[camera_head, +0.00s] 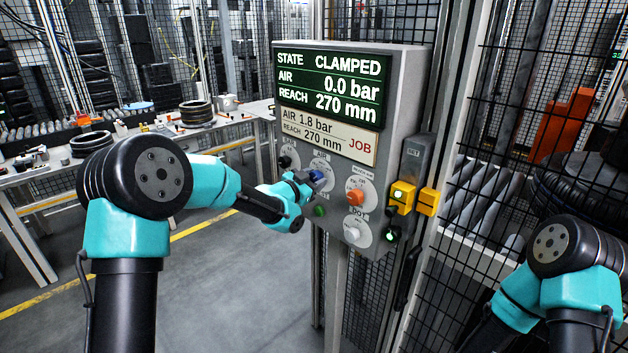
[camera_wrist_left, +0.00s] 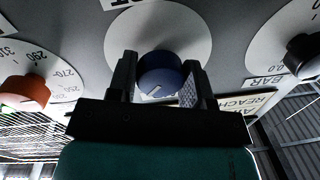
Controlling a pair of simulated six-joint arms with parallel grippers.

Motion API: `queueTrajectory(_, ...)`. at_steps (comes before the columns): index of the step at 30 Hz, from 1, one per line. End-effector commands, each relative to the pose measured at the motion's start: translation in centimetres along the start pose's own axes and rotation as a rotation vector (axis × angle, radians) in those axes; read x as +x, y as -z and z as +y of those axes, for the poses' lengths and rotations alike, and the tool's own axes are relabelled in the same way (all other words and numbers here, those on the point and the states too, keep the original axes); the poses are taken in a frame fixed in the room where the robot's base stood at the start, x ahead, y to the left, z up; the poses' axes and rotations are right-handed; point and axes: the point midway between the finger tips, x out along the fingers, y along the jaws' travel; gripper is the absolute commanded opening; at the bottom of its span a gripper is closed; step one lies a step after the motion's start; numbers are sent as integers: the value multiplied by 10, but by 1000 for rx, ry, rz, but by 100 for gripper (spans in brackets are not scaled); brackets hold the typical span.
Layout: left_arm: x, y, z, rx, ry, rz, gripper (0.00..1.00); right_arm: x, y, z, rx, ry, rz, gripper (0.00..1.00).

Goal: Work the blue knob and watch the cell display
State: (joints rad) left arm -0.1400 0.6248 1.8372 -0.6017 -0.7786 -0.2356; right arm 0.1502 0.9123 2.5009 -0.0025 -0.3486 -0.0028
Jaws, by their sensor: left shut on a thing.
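The blue knob (camera_head: 318,175) sits on a white dial on the grey control panel (camera_head: 408,75). My left gripper (camera_head: 307,179) is at it, shut on the knob. In the left wrist view the blue knob (camera_wrist_left: 161,72) is between the two fingers of my left gripper (camera_wrist_left: 160,88), and a white mark shows on its face. The dial's scale is mostly hidden there. The cell display (camera_head: 332,83) reads STATE CLAMPED, AIR 0.0 bar, REACH 270 mm. The job card (camera_head: 327,136) below reads AIR 1.8 bar, REACH 270 mm. My right gripper is out of view.
Near the blue knob are a black knob (camera_head: 284,162), an orange knob (camera_head: 355,197), a pale knob (camera_head: 351,235) and a green button (camera_head: 320,211). Yellow boxes (camera_head: 402,196) are on the panel's right side. Mesh fencing stands beside it. Tyres (camera_head: 197,112) lie on benches behind.

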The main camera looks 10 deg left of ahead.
Motion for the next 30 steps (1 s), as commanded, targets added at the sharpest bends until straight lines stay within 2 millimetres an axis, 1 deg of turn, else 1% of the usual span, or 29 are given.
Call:
queueTrajectory(8, 0, 0, 0, -51, 0, -3, 22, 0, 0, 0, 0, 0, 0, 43)
queueTrajectory(14, 0, 0, -1, -153, -2, -9, 22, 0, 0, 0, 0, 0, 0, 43)
queueTrajectory(20, 0, 1, -1, -309, -4, -18, 22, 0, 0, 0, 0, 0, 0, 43)
queueTrajectory(30, 0, 1, -1, -627, -11, -38, 22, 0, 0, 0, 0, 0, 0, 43)
